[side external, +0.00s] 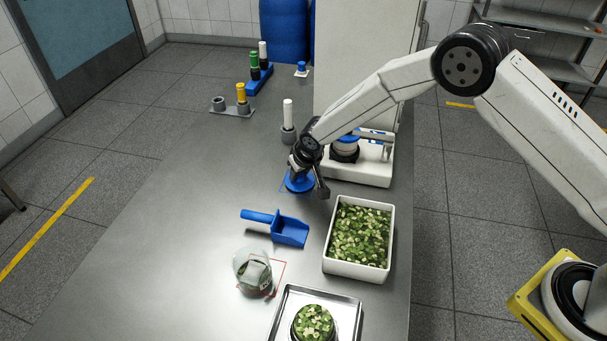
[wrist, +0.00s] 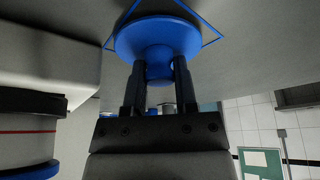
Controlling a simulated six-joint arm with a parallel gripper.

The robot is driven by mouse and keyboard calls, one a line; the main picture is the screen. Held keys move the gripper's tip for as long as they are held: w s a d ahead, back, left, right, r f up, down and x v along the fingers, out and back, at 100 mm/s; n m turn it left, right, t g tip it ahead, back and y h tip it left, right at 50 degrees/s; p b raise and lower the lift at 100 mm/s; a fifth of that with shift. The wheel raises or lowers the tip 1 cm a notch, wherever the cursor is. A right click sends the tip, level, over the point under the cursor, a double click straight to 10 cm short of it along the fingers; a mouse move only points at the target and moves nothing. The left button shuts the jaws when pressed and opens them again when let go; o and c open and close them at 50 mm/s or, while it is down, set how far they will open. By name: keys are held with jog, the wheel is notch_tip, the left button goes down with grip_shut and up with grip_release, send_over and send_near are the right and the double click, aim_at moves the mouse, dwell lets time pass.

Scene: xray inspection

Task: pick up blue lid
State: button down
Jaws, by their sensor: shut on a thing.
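The blue lid (side external: 298,184) is a round disc with a knob in its middle. In the side view it is at the table's middle, under my gripper (side external: 306,170). In the wrist view the lid (wrist: 158,38) shows at the top, and the two dark fingers of my gripper (wrist: 160,88) are closed on its knob from both sides. A thin blue outline is marked on the table around the lid. I cannot tell whether the lid touches the table or is slightly above it.
A white device (side external: 358,168) stands close behind and right of my gripper. A white bin of green pieces (side external: 335,262), a blue scoop (side external: 288,231), a clear jar (side external: 252,272) and a metal tray (side external: 285,306) are nearer the front. The table's left side (side external: 165,220) is clear.

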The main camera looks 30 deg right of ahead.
jog(key=shift+r, duration=0.1)
jog(key=shift+r, duration=0.75)
jog(key=s+d+r, duration=0.3)
jog(key=s+r, duration=0.8)
jog(key=s, duration=0.2)
jog(key=shift+s+r, duration=0.15)
jog(key=shift+s, duration=0.2)
jog(key=c, duration=0.9)
grip_release()
grip_shut()
jog(key=s+a, duration=0.2)
jog(key=a, duration=1)
jog(key=s+a, duration=0.3)
jog(key=a, duration=0.9)
jog(key=shift+s+a+r+m, duration=0.25)
jog(key=shift+a+m, duration=0.05)
